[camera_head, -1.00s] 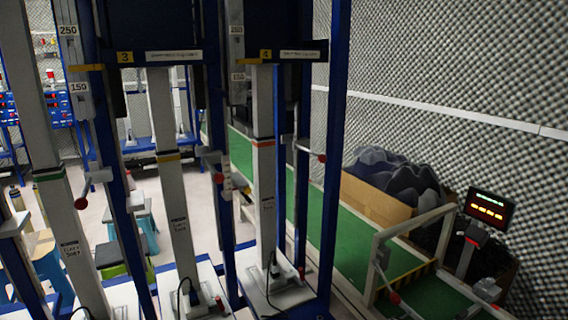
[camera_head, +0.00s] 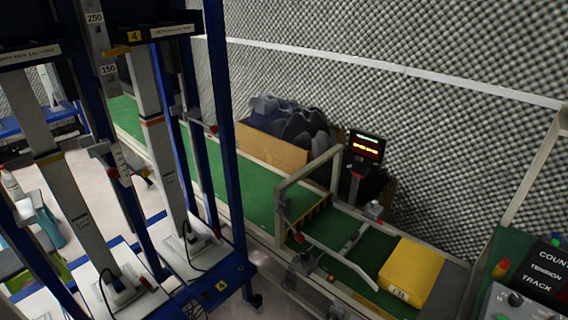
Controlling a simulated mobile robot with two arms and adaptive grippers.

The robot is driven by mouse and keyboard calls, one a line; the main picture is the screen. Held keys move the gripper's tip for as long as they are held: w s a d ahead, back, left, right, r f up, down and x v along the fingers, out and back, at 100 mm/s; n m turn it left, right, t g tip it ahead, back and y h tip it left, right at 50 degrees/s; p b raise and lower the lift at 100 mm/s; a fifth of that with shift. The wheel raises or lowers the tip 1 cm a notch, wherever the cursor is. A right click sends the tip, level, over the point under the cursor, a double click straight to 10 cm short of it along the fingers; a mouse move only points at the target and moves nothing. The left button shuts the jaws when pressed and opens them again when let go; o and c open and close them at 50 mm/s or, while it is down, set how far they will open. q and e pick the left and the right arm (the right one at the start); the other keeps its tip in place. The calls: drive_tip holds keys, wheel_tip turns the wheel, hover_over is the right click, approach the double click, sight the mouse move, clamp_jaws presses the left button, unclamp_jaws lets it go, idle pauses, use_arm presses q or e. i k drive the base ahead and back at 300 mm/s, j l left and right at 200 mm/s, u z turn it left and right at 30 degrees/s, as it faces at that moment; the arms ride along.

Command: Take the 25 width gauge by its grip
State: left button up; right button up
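I cannot make out a width gauge marked 25 or its grip in the head view. Neither of my grippers is in view, so I cannot see whether either holds anything.
A blue rack (camera_head: 223,130) with tall grey columns stands at the left. A green conveyor (camera_head: 255,200) with a metal frame (camera_head: 280,210) runs along the foam wall. A yellow block (camera_head: 410,272) lies on it. A lit display (camera_head: 366,146) and control panel (camera_head: 540,285) stand at the right.

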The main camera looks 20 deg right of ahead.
sight(356, 237)
drive_tip(key=z, duration=1.2)
drive_tip(key=i+u, duration=0.3)
drive_tip(key=i, duration=0.55)
